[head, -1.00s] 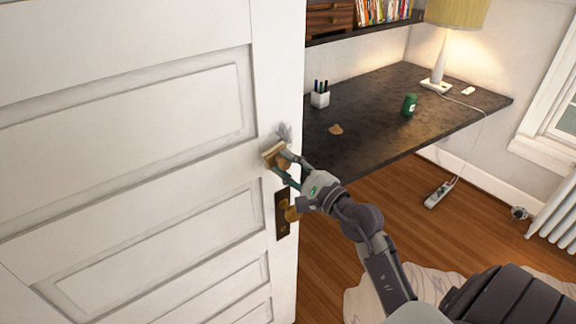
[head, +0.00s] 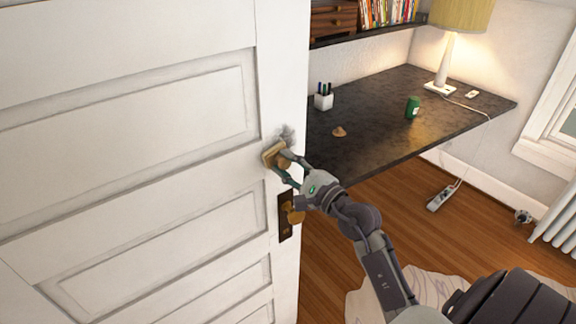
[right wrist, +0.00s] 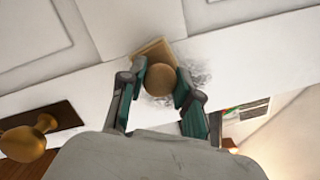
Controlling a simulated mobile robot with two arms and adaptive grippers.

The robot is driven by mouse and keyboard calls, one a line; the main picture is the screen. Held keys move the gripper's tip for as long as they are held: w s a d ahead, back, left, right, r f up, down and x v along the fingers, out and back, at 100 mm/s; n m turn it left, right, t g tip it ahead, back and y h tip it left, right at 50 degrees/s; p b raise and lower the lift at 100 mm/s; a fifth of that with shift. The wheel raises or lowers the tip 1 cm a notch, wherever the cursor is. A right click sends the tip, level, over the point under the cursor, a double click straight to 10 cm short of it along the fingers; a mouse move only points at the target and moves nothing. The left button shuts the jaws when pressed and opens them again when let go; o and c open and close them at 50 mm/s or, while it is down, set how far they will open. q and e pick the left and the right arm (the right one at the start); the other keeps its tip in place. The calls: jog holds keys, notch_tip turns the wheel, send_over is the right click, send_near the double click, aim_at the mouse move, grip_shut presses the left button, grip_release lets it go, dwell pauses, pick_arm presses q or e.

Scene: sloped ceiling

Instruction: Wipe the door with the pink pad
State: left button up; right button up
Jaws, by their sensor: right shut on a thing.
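The white panelled door (head: 110,185) fills the left of the head view. A dark grey smudge (head: 286,133) marks it near its right edge, above the handle; the smudge also shows in the right wrist view (right wrist: 196,76). The pad (head: 270,153) looks tan rather than pink, with a round brown knob (right wrist: 161,80). It lies against the door at the lower left of the smudge, perhaps covering part of it. My right gripper (head: 284,164) is shut on the knob, one finger on each side. My left gripper is out of view.
A brass door knob (head: 294,214) on a dark plate sticks out just below my right gripper. Behind the door edge is a dark desk (head: 375,120) with a pen cup (head: 323,101), a green can (head: 413,107) and a lamp (head: 441,85). A power strip (head: 440,197) lies on the floor.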

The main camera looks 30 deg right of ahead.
jog(key=shift+w, duration=0.35)
